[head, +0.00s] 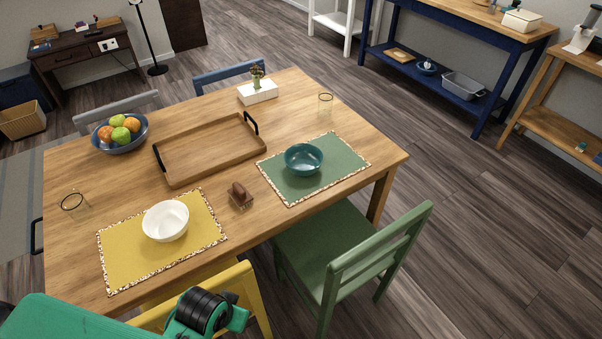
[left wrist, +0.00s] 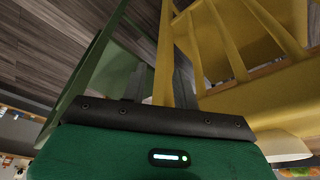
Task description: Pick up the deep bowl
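A white bowl (head: 166,221) stands upright and empty on the yellow placemat (head: 122,265) at the near left of the table. A teal bowl (head: 304,159) stands upright and empty on the green placemat (head: 338,149) to the right. I cannot tell for certain which one is the deep bowl. My green left arm (head: 205,312) shows at the bottom of the head view, apart from both bowls. My right gripper is in neither view.
The wooden table (head: 235,208) also holds a tray (head: 178,183), a fruit bowl (head: 105,146), two glasses, a brown wooden holder (head: 240,197) and a white planter (head: 258,92). A yellow chair (head: 258,305) and a green chair (head: 370,255) stand at the near side.

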